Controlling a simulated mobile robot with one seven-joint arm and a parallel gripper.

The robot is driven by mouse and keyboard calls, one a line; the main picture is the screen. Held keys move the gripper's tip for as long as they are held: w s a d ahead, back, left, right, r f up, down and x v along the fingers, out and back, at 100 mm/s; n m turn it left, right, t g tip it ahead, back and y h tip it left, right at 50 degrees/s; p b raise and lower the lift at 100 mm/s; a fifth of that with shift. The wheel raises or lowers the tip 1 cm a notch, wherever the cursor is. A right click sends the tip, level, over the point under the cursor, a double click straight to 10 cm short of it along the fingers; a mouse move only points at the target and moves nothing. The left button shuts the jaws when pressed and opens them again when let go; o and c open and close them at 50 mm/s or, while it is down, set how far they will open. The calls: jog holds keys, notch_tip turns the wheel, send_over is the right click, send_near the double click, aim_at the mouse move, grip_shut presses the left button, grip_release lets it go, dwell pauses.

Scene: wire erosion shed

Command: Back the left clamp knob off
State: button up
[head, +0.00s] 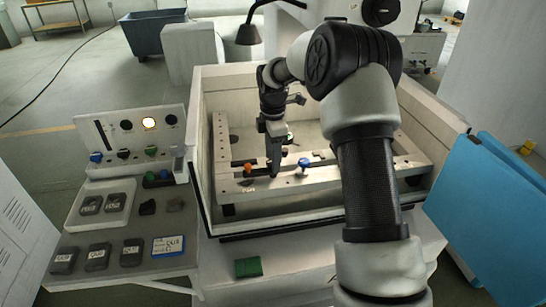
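An orange knob (248,167) stands at the left on the pale metal clamp bar (338,179) inside the open machine tank. A blue knob (304,162) stands farther right on the same bar. My gripper (274,172) points down between the two knobs, its tip low near the bar and closer to the orange knob. It appears apart from both knobs. The fingers are seen edge-on and small, so their gap is not clear. I see nothing held. My arm covers the right part of the bar.
Tank walls (206,215) surround the bar. A control panel (130,133) with a lit lamp and coloured knobs stands left, above a tray (72,222) and several dark labelled blocks. A green block (248,267) lies in front. Blue panels (490,205) stand right. A lamp (248,34) hangs behind.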

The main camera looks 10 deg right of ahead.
dwell(0.3)
notch_tip(320, 180, up, 17)
jog(key=shift+r, duration=0.2)
dwell(0.4)
